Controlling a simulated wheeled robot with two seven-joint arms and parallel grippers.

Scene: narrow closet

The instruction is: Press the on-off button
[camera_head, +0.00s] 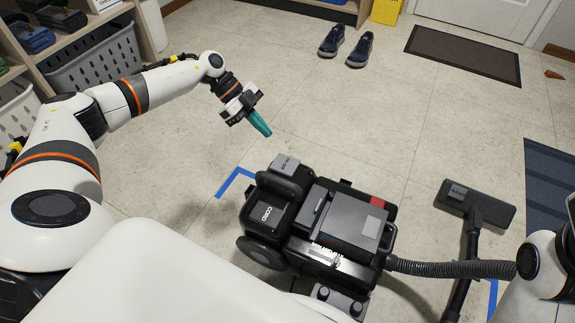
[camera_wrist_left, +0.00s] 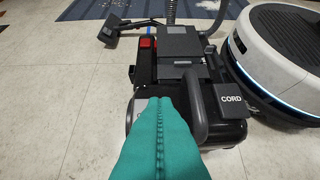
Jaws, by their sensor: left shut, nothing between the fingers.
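A black vacuum cleaner (camera_head: 318,225) stands on the tiled floor in front of me. A grey on-off button (camera_head: 285,163) sits at its far left corner, its small label blurred. A dark button marked CORD (camera_head: 266,214) is on the nearer side of the handle; it also shows in the left wrist view (camera_wrist_left: 231,101). My left gripper (camera_head: 267,132) has teal fingers, shut and empty, above and slightly left of the on-off button in the picture, apparently apart from it. In the left wrist view the fingers (camera_wrist_left: 160,102) partly hide a grey piece, likely that button. My right gripper is out of view.
A ribbed hose (camera_head: 450,268) leads right towards a floor nozzle (camera_head: 476,202). Blue tape (camera_head: 235,180) marks the floor. Shoes (camera_head: 346,45) and a brown mat (camera_head: 463,55) lie at the back; shelves with a grey basket (camera_head: 95,62) stand left.

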